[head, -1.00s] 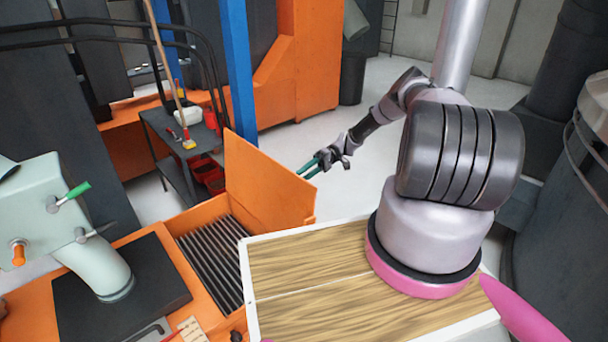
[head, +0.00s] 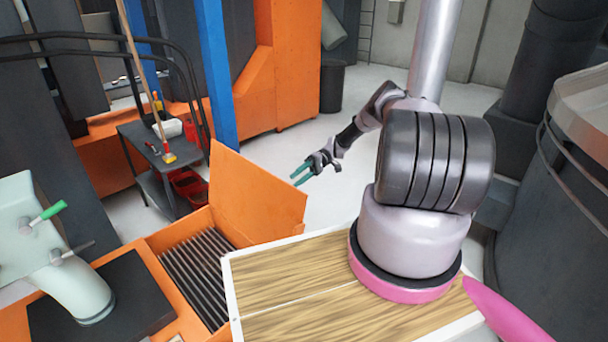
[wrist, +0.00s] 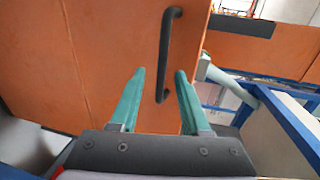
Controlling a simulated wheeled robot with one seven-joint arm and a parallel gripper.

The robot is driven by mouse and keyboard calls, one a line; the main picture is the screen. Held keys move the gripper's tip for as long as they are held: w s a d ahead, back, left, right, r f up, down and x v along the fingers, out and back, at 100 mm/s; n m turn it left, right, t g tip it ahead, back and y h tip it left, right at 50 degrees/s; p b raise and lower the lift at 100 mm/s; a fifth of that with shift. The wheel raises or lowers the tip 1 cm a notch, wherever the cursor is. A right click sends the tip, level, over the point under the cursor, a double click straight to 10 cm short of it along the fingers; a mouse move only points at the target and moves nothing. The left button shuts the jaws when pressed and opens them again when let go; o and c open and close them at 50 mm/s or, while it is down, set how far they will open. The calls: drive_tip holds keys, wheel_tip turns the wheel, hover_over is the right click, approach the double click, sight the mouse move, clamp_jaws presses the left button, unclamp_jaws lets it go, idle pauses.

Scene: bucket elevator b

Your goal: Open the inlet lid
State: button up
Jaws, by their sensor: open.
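The inlet lid (head: 258,196) is an orange panel standing raised and steep at the edge of the inlet, with the slatted grate (head: 196,268) uncovered to its left. My gripper (head: 302,173) is open and empty, to the right of the lid in the head view, with a visible gap between them. In the wrist view its green fingers (wrist: 160,74) are spread in front of an orange panel (wrist: 105,60) with a black bar handle (wrist: 166,55). The handle shows beyond and between the fingertips. I cannot tell whether this panel is the lid's far face.
A wooden-topped platform with a white rim (head: 280,306) bears my arm. A dark cart (head: 160,150) with tools and red bins stands behind the inlet, beside a blue post (head: 219,75). A pale pipe (head: 78,285) is at the left. Floor beyond the lid is clear.

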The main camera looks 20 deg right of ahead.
drive_tip(key=v, duration=0.5)
drive_tip(key=shift+d, duration=0.1)
